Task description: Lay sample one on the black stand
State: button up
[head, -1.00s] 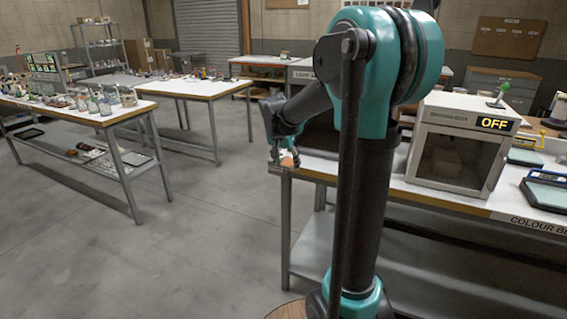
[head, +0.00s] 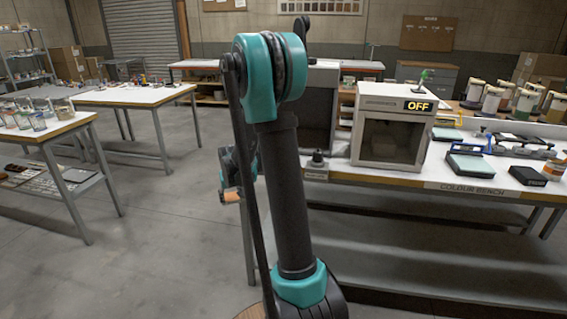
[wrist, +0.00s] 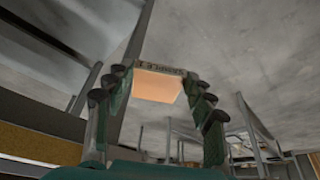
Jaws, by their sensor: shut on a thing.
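Sample one (wrist: 158,84) is a flat peach-orange tile with a dark lettered edge strip, in the middle of the wrist view. My gripper (wrist: 160,88) is shut on it, with fingers on both sides. In the head view my gripper (head: 231,196) hangs left of the colour bench, partly behind my arm, and the tile's orange edge just shows. A low black block (head: 528,176) lies on the bench at the right; it may be the black stand, but I cannot tell for sure. The gripper is well apart from it.
The colour bench (head: 460,188) carries a grey booth (head: 390,128) marked OFF, a pale-topped device (head: 470,166), a small black knobbed object (head: 317,158) and several jars at the back right. A table (head: 135,94) stands further left. Open floor (head: 150,215) lies between.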

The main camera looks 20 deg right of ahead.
aim_at(533, 175)
jog(key=k+l+z, duration=0.1)
jog(key=k+z, duration=0.2)
jog(key=k, duration=0.35)
jog(key=z, duration=1.65)
jog(key=i, duration=0.05)
